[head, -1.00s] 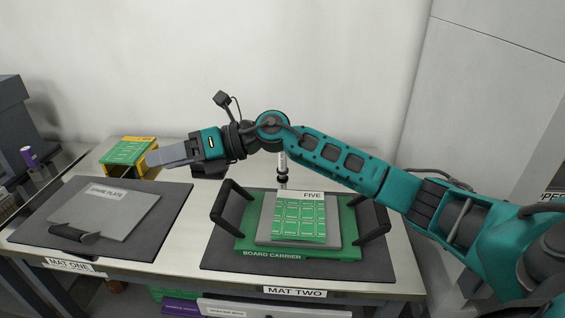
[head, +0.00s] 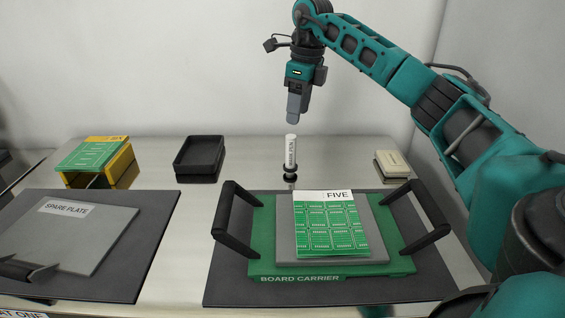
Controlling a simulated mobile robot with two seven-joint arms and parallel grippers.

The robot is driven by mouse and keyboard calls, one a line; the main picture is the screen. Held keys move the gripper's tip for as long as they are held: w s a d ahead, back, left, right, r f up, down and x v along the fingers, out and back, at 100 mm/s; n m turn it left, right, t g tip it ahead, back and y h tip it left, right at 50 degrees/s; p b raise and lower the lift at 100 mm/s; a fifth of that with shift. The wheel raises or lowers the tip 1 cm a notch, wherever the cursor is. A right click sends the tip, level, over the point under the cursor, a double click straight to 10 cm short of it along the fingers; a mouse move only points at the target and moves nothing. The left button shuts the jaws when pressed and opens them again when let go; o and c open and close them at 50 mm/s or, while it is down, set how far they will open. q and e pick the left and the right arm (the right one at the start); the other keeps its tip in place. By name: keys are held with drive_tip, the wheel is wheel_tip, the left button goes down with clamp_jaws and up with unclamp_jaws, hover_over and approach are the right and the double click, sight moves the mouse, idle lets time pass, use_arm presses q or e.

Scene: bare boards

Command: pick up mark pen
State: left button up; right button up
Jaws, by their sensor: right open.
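The mark pen (head: 291,153) is a white cylinder with a dark lower end and a "MARK PEN" label. It stands upright on the table behind the board carrier. My right gripper (head: 293,120) points down just above the pen's top, with a small gap in the picture. Its jaws are open and empty, though seen nearly edge-on, so the gap between the fingers hardly shows. My left gripper is not in the head view.
The green board carrier (head: 265,240), with dark handles and a board marked FIVE (head: 332,225), sits in front. A black tray (head: 199,158) is left of the pen, a beige block (head: 392,165) right. A yellow stand (head: 122,165) and spare plate (head: 85,238) are at left.

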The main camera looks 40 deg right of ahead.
drive_tip(key=b, duration=0.1)
hover_over(290, 152)
drive_tip(key=d, duration=0.2)
drive_tip(key=f, duration=0.6)
drive_tip(key=shift+a, duration=0.2)
drive_tip(key=shift+w+a+f+b, duration=0.15)
drive_tip(key=shift+f+b, duration=0.15)
drive_tip(key=shift+f, duration=0.75)
drive_tip(key=shift+w+a+f+b, duration=0.15)
drive_tip(key=shift+f+b, duration=0.2)
drive_tip(key=shift+f, duration=0.7)
drive_tip(key=shift+w+a+f+b, duration=0.15)
drive_tip(key=shift+f+b, duration=0.15)
drive_tip(key=shift+f, duration=0.75)
drive_tip(key=shift+d+r, duration=0.1)
clamp_jaws()
